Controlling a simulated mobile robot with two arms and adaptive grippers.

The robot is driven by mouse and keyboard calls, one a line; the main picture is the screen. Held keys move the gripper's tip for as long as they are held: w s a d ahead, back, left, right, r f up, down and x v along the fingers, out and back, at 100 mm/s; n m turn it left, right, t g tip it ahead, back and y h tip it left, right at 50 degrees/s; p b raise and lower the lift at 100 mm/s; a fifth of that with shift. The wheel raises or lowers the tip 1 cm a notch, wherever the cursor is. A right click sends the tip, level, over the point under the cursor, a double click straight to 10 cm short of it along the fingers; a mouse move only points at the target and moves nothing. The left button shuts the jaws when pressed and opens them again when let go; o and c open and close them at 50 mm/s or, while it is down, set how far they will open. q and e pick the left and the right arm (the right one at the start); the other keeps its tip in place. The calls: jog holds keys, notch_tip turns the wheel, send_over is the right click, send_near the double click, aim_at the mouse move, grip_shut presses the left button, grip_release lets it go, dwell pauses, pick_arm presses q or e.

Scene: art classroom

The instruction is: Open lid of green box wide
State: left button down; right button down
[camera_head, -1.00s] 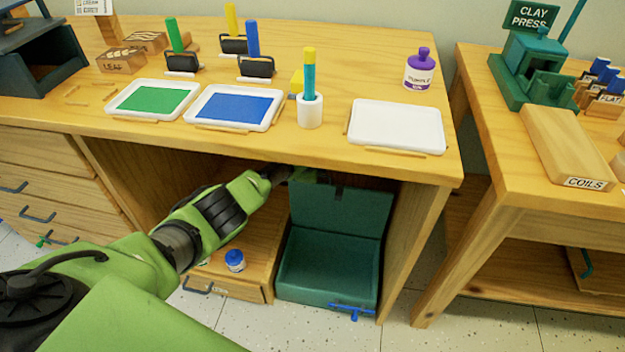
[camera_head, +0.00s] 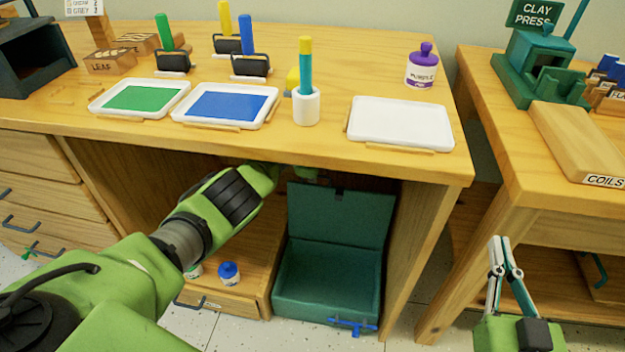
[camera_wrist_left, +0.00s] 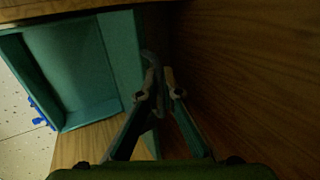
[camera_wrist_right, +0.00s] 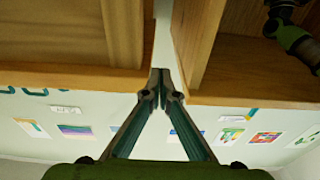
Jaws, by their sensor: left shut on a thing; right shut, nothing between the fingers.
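The green box (camera_head: 325,292) stands in the open space under the middle table. Its lid (camera_head: 341,216) is up, leaning back, and the inside shows empty. A blue latch (camera_head: 352,326) is at its front. My left arm reaches under the tabletop; its gripper is hidden in the head view. In the left wrist view my left gripper (camera_wrist_left: 161,91) is beside the lid (camera_wrist_left: 121,55), shut on what looks like its edge or a grey handle there; it is too dark to tell which. My right gripper (camera_head: 504,241) is shut and empty in front of the right table.
The tabletop (camera_head: 330,150) closely overhangs my left arm. A wooden side panel (camera_head: 415,255) bounds the box's right. A blue-capped jar (camera_head: 229,273) stands on the low shelf (camera_head: 245,250) left of the box. Paint trays and a white tray (camera_head: 401,124) lie above.

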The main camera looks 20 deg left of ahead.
pick_arm(q)
jog(key=shift+w+a, duration=0.1)
jog(key=shift+a, duration=0.05)
pick_arm(e)
jog(key=shift+a+r+t, duration=0.1)
jog(key=shift+r+t, duration=0.4)
jog(key=shift+r, duration=0.55)
pick_arm(q)
jog(key=c, duration=2.2)
grip_release()
pick_arm(e)
jog(key=shift+s, duration=0.1)
pick_arm(q)
jog(key=shift+r, duration=0.15)
jog(key=shift+v, duration=3.75)
